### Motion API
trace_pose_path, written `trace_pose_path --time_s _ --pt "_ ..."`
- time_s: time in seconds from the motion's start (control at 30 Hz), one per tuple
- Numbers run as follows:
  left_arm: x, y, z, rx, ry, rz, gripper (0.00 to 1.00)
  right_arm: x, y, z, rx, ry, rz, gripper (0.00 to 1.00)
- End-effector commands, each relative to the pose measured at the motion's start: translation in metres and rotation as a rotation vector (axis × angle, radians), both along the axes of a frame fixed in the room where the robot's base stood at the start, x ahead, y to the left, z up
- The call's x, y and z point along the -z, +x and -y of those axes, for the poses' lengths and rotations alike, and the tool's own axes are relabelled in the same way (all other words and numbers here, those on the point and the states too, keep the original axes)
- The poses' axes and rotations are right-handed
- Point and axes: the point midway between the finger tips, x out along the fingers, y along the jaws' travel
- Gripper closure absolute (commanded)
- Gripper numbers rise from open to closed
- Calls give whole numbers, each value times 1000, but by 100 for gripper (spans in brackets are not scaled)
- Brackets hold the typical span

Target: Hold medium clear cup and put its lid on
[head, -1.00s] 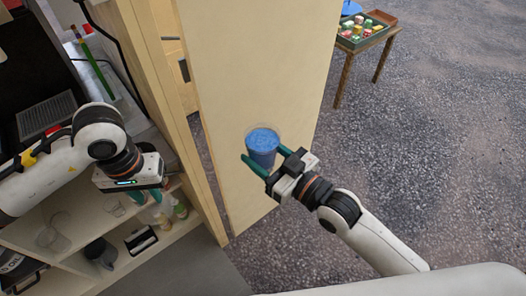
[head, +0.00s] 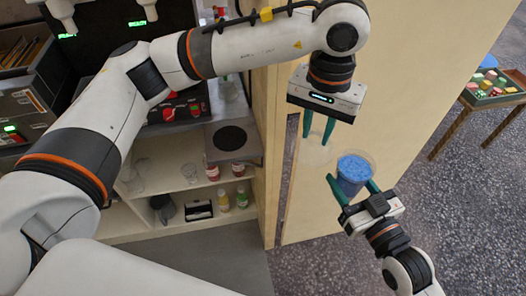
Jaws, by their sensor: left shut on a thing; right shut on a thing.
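The medium clear cup (head: 353,181), filled with something blue, is upright between the green fingers of my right gripper (head: 352,185), which is shut on it. Its top is open and shows the blue filling. My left gripper (head: 317,138) points down above and to the left of the cup, shut on a faint, clear round lid (head: 314,154). The lid is hard to make out against the pale panel behind it. It is apart from the cup.
A pale wooden panel (head: 400,70) stands behind both grippers. Shelves at the left hold clear cups (head: 134,180), a dark jug (head: 162,208) and small bottles (head: 241,197). A wooden table with a tray of coloured blocks (head: 490,88) stands at the right on open ground.

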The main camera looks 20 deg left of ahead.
Motion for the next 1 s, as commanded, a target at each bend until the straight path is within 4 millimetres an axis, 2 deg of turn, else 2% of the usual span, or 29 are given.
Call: trace_pose_path --time_s 0.03,0.2,0.4,0.67,1.0 --pt "-18 2 19 23 1 8 94 -1 0 0 0 1 2 59" --pt "-54 -3 63 82 0 4 94 -1 0 0 0 1 2 59" --pt "-73 -8 85 108 0 0 94 -1 0 0 0 1 2 59" --pt "-66 -9 87 110 -1 -3 94 -1 0 0 0 1 2 59" --pt "-36 -9 87 109 -1 -3 94 -1 0 0 0 1 2 59"
